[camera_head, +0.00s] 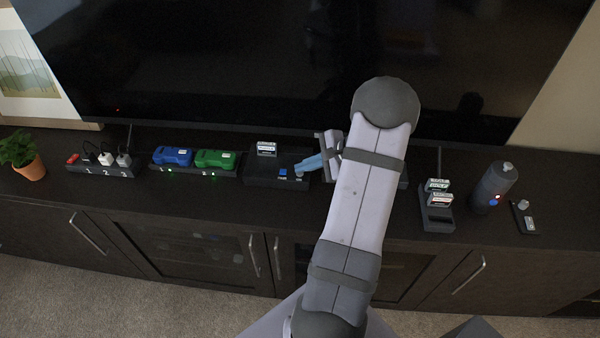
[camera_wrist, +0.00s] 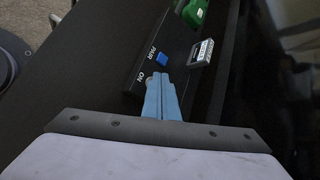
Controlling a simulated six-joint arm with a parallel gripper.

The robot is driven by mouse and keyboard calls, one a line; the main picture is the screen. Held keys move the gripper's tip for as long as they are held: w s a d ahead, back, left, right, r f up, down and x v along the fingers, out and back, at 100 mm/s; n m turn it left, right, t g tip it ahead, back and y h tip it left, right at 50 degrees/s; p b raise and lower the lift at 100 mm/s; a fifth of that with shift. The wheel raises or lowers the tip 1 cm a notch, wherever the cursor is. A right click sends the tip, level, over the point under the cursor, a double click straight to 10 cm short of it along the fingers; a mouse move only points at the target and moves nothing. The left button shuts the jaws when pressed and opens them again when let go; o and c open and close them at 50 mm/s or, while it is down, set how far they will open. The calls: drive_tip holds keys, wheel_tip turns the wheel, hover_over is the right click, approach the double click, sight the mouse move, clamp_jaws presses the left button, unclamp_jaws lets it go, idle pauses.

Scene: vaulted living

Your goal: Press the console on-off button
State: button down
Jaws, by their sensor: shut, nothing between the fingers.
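The console (camera_head: 262,176) is a dark box below the TV, with a labelled grey cartridge (camera_head: 267,148) standing up at its back. A square blue button (camera_head: 283,172) is on its right part and shows clearly in the wrist view (camera_wrist: 162,60). In the wrist view the fingertips (camera_wrist: 162,77) are over the console near the ON label, covering what lies there. I cannot tell whether they touch it.
Right of my arm are a cartridge holder (camera_head: 438,217) and a dark cylinder (camera_head: 492,187). The TV (camera_head: 230,60) rises close behind.

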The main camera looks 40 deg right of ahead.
drive_tip(key=shift+r, duration=0.1)
drive_tip(key=shift+r+p, duration=0.65)
drive_tip(key=shift+r, duration=0.1)
wheel_tip(320, 180, up, 6)
drive_tip(key=p, duration=0.4)
idle(0.5)
drive_tip(key=shift+d, duration=0.1)
